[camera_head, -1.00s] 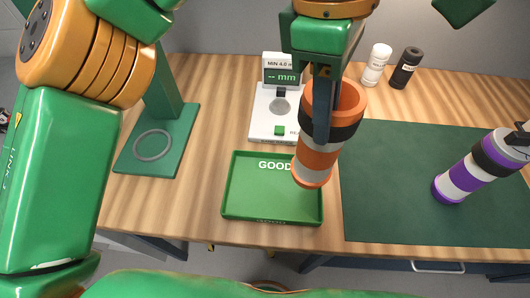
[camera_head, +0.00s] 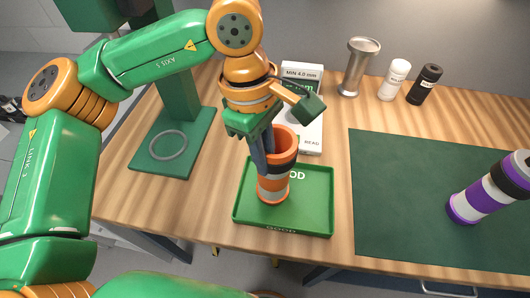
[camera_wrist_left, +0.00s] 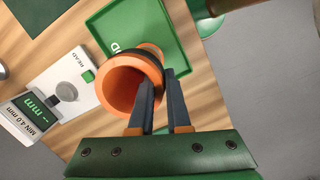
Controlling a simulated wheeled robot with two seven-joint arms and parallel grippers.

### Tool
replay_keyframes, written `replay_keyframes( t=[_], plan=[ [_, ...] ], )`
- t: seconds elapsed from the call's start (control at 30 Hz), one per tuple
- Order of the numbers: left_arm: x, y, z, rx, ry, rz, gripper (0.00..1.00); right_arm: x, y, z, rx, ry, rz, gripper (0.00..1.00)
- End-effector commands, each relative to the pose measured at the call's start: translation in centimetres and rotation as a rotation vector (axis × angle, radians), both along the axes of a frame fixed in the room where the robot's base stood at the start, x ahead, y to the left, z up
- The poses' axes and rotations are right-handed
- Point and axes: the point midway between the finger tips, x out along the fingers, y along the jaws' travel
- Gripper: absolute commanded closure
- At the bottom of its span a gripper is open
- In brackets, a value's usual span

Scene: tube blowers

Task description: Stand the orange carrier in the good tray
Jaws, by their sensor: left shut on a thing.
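The orange carrier (camera_head: 275,187) is an open tube with orange, black and pale bands. It looks upright over the left part of the green good tray (camera_head: 318,222). Whether its base touches the tray floor is hard to tell. My left gripper (camera_head: 264,158) is shut on the carrier at its upper left side. In the left wrist view the carrier's open mouth (camera_wrist_left: 122,92) faces the camera, with the fingers (camera_wrist_left: 163,88) at its rim and the tray (camera_wrist_left: 172,38) behind. My right gripper is not in view.
A white gauge (camera_head: 311,135) stands behind the tray. A green stand with a ring (camera_head: 168,145) is left. A purple-banded carrier (camera_head: 478,203) is on the dark mat (camera_head: 400,200) at right. A metal cup (camera_head: 357,68), white bottle (camera_head: 394,80) and black bottle (camera_head: 424,85) stand at the back.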

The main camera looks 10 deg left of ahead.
Motion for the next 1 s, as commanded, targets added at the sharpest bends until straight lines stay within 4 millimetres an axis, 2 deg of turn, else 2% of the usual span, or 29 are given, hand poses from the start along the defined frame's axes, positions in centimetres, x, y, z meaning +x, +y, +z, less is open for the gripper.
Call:
replay_keyframes(
  t=[0.03, 0.1, 0.13, 0.37, 0.47, 0.53, 0.7, 0.83, 0.93, 1.0],
  plan=[
    [0.0, 0.0, -0.1, 0.000, 0.000, 0.000, 0.77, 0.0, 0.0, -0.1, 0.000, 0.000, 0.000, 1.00],
    [0.0, 0.0, 0.0, 0.000, 0.000, 0.000, 0.58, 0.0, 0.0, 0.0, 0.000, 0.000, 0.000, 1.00],
    [0.0, 0.0, 0.0, 0.000, 0.000, 0.000, 0.55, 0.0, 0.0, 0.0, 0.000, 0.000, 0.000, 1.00],
    [0.0, 0.0, 0.0, 0.000, 0.000, 0.000, 0.55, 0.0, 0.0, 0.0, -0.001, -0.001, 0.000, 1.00],
    [0.0, 0.0, 0.6, 0.000, 0.000, 0.000, 0.55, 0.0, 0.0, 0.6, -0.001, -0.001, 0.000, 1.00],
    [0.1, 0.1, 1.2, -0.002, -0.002, 0.002, 0.55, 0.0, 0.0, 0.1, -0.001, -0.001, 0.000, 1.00],
    [0.3, 0.6, 5.3, -0.003, -0.003, 0.002, 0.55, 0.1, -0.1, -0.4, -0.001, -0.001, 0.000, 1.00],
    [0.4, 1.1, 9.0, -0.002, -0.003, 0.002, 0.55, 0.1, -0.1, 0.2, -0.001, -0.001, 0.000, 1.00],
    [0.5, 1.5, 11.2, 0.000, -0.002, 0.002, 0.55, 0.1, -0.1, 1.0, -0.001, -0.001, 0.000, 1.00],
    [0.6, 1.6, 12.0, 0.000, -0.002, 0.001, 0.55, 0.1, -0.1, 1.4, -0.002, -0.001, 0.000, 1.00]
  ],
)
